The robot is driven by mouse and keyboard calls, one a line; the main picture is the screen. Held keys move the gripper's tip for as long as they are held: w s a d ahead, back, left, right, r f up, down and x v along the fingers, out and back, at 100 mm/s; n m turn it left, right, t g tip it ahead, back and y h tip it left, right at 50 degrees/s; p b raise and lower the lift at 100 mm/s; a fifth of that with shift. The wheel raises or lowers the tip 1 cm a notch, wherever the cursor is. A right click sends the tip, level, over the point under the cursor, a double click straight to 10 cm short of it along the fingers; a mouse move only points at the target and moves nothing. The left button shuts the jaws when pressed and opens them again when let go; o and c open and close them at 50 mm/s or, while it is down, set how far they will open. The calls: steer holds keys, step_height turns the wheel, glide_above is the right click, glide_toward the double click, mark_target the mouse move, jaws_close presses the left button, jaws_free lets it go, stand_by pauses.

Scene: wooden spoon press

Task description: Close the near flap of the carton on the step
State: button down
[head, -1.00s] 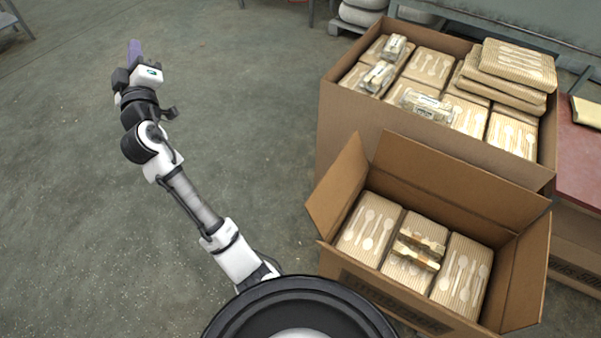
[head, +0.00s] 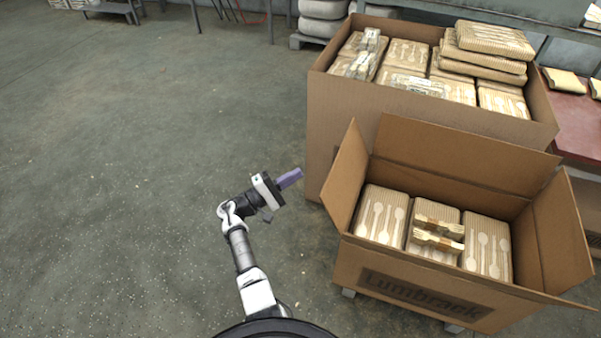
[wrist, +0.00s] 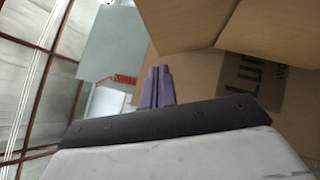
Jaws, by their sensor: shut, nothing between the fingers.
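The open brown carton (head: 400,275), printed "Lumbrack" on its near side, stands low at the right of the head view. Its left flap (head: 347,178), far flap (head: 465,160) and right flap (head: 567,230) stand up or lean outward.
Packs of wooden spoons (head: 380,214) lie inside the carton. A larger full carton (head: 335,120) stands right behind it. A red-topped table (head: 565,115) is at the far right. Bare concrete floor (head: 120,190) lies open on the left.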

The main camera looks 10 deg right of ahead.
steer(key=p, duration=0.1)
glide_toward(342, 153)
steer(key=w+d, duration=0.3)
steer(key=w, duration=0.1)
steer(key=shift+s+d+r+p, duration=0.15)
steer(key=shift+s+d+p, duration=0.15)
steer(key=shift+d, duration=0.25)
steer(key=shift+s+d+r+p, duration=0.1)
steer(key=shift+s+d+p, duration=0.1)
steer(key=shift+d+p, duration=0.25)
steer(key=shift+s+d+r, duration=0.2)
steer(key=shift+s+d, duration=0.1)
steer(key=shift+d, duration=0.2)
steer(key=shift+r, duration=0.1)
